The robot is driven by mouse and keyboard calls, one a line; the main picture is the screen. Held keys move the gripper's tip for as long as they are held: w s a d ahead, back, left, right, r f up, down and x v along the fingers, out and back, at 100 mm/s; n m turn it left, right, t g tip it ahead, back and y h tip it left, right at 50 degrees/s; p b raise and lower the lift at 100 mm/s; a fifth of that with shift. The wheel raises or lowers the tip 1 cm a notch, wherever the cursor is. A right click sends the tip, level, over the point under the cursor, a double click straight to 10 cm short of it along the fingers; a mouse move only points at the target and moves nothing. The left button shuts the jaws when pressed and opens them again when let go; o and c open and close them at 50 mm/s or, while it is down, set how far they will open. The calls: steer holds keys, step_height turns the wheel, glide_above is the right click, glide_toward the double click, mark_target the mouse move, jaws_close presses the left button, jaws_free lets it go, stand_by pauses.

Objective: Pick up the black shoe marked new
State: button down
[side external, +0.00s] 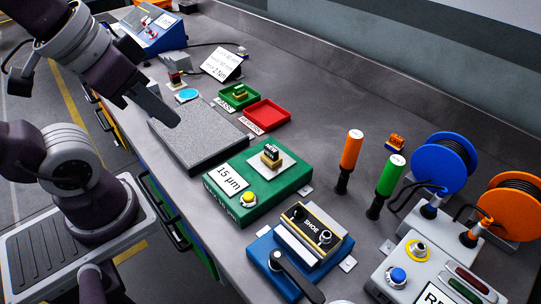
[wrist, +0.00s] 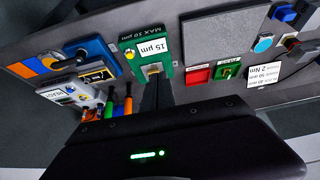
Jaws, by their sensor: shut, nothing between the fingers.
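A small black block with a brass-coloured body and a white label (side external: 271,154) sits on a pale pad on the green 15 µm box (side external: 222,205). Its label looks like "NEW" but is too small to read surely. The green box also shows in the wrist view (wrist: 151,31), with the small block (wrist: 153,70) at its edge by my fingers. A similar small block (side external: 240,91) lies in the green tray (side external: 226,101). My gripper (side external: 173,120) is shut and empty, above the grey slab, left of and apart from the block on the green box.
A blue fixture marked SHOE (side external: 268,252) with a black lever stands in front of the green box. A red tray (side external: 266,114) and the grey slab (side external: 196,141) lie behind it. Orange (side external: 351,150) and green (side external: 391,175) handled tools stand upright to the right, near the cable reels.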

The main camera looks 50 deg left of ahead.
steer(key=c, duration=2.2)
jaws_free()
steer(key=c, duration=1)
jaws_free()
steer(key=shift+c, duration=0.2)
steer(key=m+g, duration=0.6)
steer(key=m, duration=1.2)
glide_above(273, 149)
steer(key=f, duration=0.8)
steer(key=shift+s+f, duration=0.25)
steer(key=shift+f, duration=0.15)
steer(key=f, duration=0.7)
steer(key=shift+w, duration=0.2)
